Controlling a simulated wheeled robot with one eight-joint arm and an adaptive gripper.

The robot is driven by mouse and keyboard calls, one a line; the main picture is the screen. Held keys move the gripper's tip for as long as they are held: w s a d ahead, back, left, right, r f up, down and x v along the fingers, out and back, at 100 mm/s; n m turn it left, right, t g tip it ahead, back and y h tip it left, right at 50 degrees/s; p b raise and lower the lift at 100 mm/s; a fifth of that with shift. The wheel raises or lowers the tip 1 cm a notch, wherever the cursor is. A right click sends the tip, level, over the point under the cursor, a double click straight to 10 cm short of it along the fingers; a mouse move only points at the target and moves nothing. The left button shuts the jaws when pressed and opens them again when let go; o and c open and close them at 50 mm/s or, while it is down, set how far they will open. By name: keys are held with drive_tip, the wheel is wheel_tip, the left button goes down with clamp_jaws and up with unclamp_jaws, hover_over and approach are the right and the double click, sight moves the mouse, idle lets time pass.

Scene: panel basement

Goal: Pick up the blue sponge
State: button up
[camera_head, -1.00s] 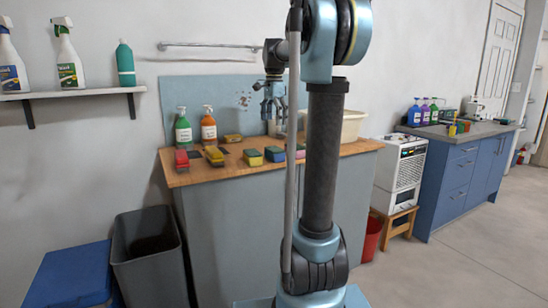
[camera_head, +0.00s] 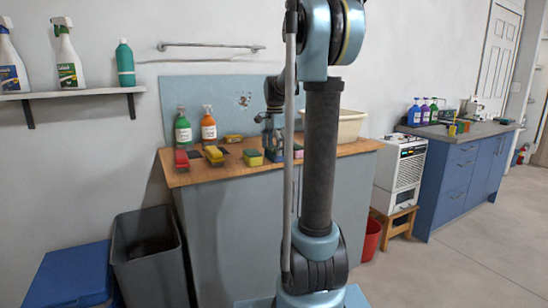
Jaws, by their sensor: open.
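The blue sponge (camera_head: 274,157) lies on the wooden counter top, between a green-and-yellow sponge (camera_head: 253,158) and a pink one (camera_head: 298,154). Only a small part of it shows, since my gripper covers most of it. My gripper (camera_head: 273,147) points down, open, right over or around the blue sponge. I cannot tell whether the fingers touch the sponge. My arm's column and a thin grey link hide part of the counter to the right.
A red sponge (camera_head: 181,159), a yellow sponge (camera_head: 214,155), and green (camera_head: 183,131) and orange (camera_head: 208,128) bottles stand left on the wooden counter (camera_head: 200,177). A cream basin (camera_head: 349,127) stands behind my arm. A grey bin (camera_head: 150,265) is at the lower left.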

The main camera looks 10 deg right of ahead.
sight(274, 149)
drive_tip(key=shift+f, duration=0.55)
drive_tip(key=c, duration=0.7)
wheel_tip(274, 149, up, 10)
drive_tip(key=shift+r, duration=0.1)
drive_tip(key=shift+c, duration=0.2)
drive_tip(key=shift+c, duration=0.5)
